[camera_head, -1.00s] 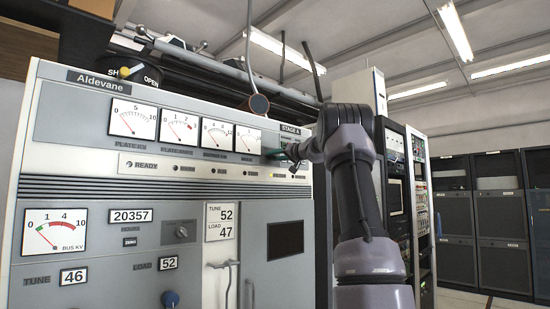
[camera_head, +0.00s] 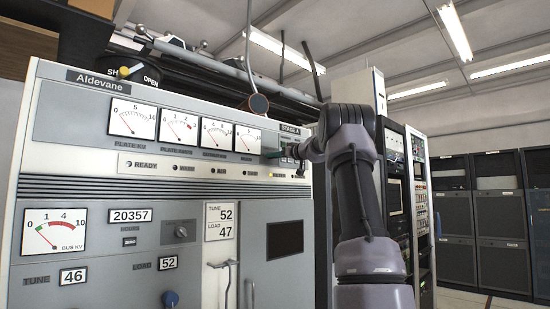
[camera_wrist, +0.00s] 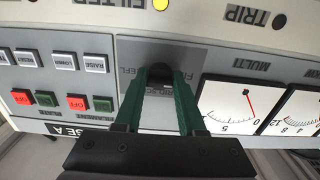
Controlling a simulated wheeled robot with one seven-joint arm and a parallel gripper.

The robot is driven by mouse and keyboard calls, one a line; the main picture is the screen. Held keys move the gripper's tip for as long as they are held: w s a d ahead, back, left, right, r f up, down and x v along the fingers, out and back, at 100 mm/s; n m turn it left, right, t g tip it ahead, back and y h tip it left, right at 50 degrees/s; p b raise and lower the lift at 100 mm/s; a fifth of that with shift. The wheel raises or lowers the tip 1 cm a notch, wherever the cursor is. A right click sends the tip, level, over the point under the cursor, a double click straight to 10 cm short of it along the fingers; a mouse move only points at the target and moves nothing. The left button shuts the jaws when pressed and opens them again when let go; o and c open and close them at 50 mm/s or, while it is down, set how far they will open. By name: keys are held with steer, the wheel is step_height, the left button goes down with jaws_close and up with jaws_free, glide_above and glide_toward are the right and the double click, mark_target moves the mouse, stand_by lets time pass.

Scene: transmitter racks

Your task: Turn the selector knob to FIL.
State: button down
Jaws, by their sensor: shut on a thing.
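The selector knob (camera_wrist: 160,71) is a small dark round knob on a grey plate in the wrist view, partly hidden between my fingers. My gripper (camera_wrist: 160,85) has two green fingers shut on the knob from both sides. The plate (camera_wrist: 185,54) carries small lettering that appears upside down; "FL" can be read in part, and the knob's pointer cannot be made out. In the head view my gripper (camera_head: 283,154) is at the upper right of the grey cabinet, under the "STAGE A" label, and my wrist hides the knob there.
Beside the knob are a MULTI meter (camera_wrist: 240,104) and several white, red and green push buttons (camera_wrist: 76,103). A lit yellow FILTER lamp (camera_wrist: 160,4) is close by. The cabinet front (camera_head: 190,215) also bears meters, counters and handles. Dark racks (camera_head: 480,220) stand at the right.

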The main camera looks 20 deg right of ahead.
steer(key=shift+f, duration=0.2)
steer(key=c, duration=0.5)
jaws_free()
steer(key=shift+c, duration=0.2)
steer(key=shift+r, duration=0.1)
steer(key=v, duration=1)
steer(key=shift+s+d, duration=0.15)
steer(key=shift+s, duration=0.25)
